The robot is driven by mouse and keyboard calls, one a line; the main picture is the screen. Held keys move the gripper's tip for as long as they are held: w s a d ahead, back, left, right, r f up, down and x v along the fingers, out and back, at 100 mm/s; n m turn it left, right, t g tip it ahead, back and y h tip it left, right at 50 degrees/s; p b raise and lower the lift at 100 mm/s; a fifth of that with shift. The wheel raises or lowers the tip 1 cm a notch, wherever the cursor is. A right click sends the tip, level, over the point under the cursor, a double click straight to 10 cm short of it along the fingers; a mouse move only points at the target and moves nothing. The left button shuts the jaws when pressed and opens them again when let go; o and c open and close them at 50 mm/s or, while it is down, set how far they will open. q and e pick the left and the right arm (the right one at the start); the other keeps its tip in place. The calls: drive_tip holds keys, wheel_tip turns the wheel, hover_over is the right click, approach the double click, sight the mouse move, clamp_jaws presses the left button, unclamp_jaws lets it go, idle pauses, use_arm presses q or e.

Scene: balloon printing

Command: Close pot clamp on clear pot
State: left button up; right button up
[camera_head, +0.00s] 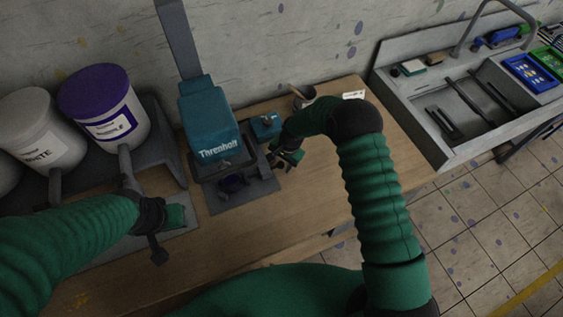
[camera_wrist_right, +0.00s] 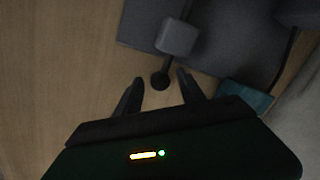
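The teal machine (camera_head: 215,140) stands on a grey base plate (camera_head: 240,197) on the wooden table. A small dark, purplish pot (camera_head: 233,183) sits under its head; whether it is the clear pot I cannot tell. My right gripper (camera_head: 281,161) is at the machine's right side. In the right wrist view its two fingers (camera_wrist_right: 160,88) are open on either side of a round black knob (camera_wrist_right: 160,81). A rod joins the knob to a grey block (camera_wrist_right: 177,37), perhaps the clamp. Contact with the knob is unclear. My left gripper (camera_head: 157,235) is low left; its opening is unclear.
White (camera_head: 45,135) and purple-lidded (camera_head: 104,105) buckets stand at the left. A teal box (camera_head: 266,126) and a dark cup (camera_head: 304,95) are behind my right gripper. A sink unit (camera_head: 455,105) stands at the right. The table's front middle is clear.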

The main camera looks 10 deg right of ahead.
drive_tip(key=shift+a, duration=0.15)
drive_tip(key=c, duration=0.7)
clamp_jaws()
drive_tip(key=shift+d, duration=0.2)
drive_tip(key=shift+w+r, duration=0.1)
drive_tip(key=shift+w, duration=0.05)
